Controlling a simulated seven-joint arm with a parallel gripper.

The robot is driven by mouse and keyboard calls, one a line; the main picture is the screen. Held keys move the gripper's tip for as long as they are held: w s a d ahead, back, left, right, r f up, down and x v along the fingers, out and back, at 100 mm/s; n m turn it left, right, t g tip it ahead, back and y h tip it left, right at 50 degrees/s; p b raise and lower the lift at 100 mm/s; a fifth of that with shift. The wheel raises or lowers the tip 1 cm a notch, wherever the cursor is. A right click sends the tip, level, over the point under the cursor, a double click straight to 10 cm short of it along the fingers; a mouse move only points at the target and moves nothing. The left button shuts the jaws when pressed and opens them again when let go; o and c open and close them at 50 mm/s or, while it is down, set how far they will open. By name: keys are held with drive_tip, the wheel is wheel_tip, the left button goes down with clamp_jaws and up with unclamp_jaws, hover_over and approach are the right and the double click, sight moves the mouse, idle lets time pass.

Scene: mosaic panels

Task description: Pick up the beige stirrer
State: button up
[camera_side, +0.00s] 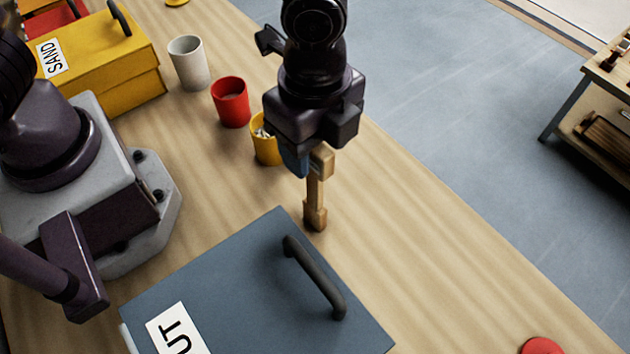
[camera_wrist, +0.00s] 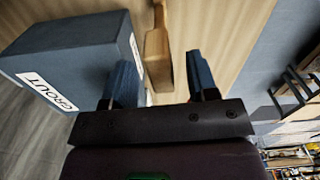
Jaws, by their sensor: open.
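The beige stirrer (camera_side: 315,195) is a wooden tool with a narrow shaft and wider ends, near the back corner of the blue-grey box in the side view. I cannot tell whether it stands or lies flat. In the wrist view the stirrer (camera_wrist: 158,58) shows ahead of and between my two blue fingers. My gripper (camera_side: 300,165) is open and just above the stirrer's upper end in the side view. In the wrist view my gripper (camera_wrist: 160,70) has its fingers apart on either side, with no clear contact. The far finger is mostly hidden in the side view.
The blue-grey grout box (camera_side: 225,275) with a black handle (camera_side: 315,278) stands close to the stirrer. A yellow cup (camera_side: 264,145), red cup (camera_side: 231,102) and white cup (camera_side: 189,62) stand behind. A yellow sand box (camera_side: 100,65) is back left. The table's right side is mostly clear.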

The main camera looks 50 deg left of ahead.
sight(315, 190)
drive_tip(key=shift+f, duration=1.4)
clamp_jaws()
drive_tip(key=shift+r, duration=0.1)
